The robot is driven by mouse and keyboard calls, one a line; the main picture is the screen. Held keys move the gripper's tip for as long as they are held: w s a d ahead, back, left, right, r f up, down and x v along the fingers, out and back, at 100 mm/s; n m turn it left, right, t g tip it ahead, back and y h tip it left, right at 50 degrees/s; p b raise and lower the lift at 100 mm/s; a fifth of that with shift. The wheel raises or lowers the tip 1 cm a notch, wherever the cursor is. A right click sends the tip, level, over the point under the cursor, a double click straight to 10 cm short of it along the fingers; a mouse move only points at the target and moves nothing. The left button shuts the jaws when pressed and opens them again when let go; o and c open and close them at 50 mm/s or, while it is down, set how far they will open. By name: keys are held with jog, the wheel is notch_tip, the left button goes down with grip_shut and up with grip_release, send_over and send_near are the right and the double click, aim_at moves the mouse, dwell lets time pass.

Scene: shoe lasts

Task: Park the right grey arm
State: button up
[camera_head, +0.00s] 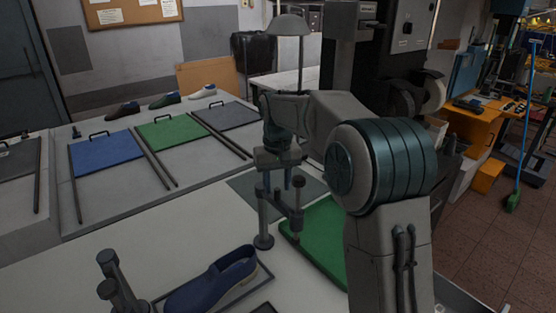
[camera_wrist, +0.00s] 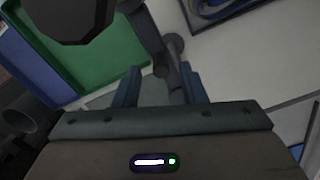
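The right grey arm (camera_head: 283,208) is a jointed bar on an upright post with a round foot, to the right of the blue shoe (camera_head: 215,280). A knobbed peg stands at its free end. My gripper (camera_head: 277,180) points down over this arm. In the wrist view my gripper (camera_wrist: 160,86) has its two blue-grey fingers apart, with the right grey arm (camera_wrist: 152,35) reaching between them. I cannot tell whether a finger touches it. A second grey post (camera_head: 118,285) stands left of the shoe, partly cut off by the picture's lower edge.
The shoe lies on a dark-rimmed tray. A green tray (camera_head: 316,238) is close right of the right arm, partly hidden by my arm. A dark mat (camera_head: 245,183) lies behind. Blue (camera_head: 107,153) and green (camera_head: 172,133) panels with handles and several shoes are farther back.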

aim_at(278, 189)
notch_tip(278, 189, up, 12)
dwell(0.3)
jog(key=shift+m+t, duration=0.3)
jog(key=shift+t, duration=0.2)
jog(key=s+d, duration=0.1)
jog(key=s, duration=0.1)
jog(key=s+d, duration=0.1)
jog(key=s, duration=0.2)
jog(key=s+d, duration=0.1)
jog(key=s, duration=0.1)
jog(key=shift+s+d, duration=0.25)
jog(key=shift+d, duration=0.05)
jog(key=s+d+f+t, duration=0.1)
jog(key=s+d+f, duration=0.1)
jog(key=s+f, duration=0.2)
jog(key=s+d+f+m, duration=0.1)
jog(key=s+d+f, duration=0.2)
jog(key=s, duration=0.8)
jog(key=s+d+f+m+t, duration=0.1)
jog(key=s+d+f, duration=0.1)
jog(key=s+f, duration=0.3)
jog(key=s, duration=0.2)
jog(key=shift+s+d+f+t, duration=0.3)
jog(key=shift+d, duration=0.05)
jog(key=shift+a, duration=0.1)
